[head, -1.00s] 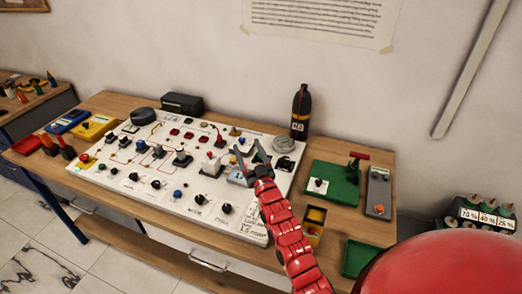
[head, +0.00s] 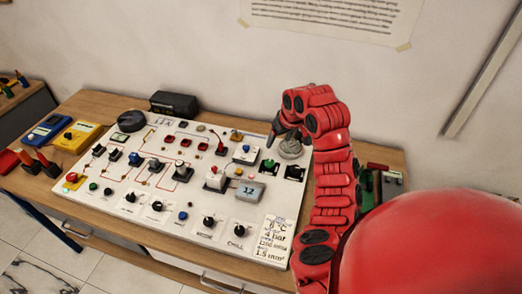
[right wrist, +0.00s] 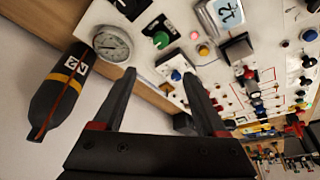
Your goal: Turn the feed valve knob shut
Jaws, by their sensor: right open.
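The white panel (head: 140,205) on the wooden bench carries several knobs. I cannot tell from any readable label which one is the feed valve knob. A green knob (head: 268,164) sits near the panel's back right corner, beside a round gauge (head: 290,148). In the right wrist view the green knob (right wrist: 161,40) and the gauge (right wrist: 112,43) lie beyond the fingertips. Black knobs (head: 208,222) line the front edge. My right gripper (head: 276,132) is over the back right part of the panel; in its wrist view (right wrist: 158,76) the fingers are apart with nothing held. My left gripper is out of view.
A grey display box (head: 249,190), a blue meter (head: 48,130) and a yellow meter (head: 78,136) stand around.

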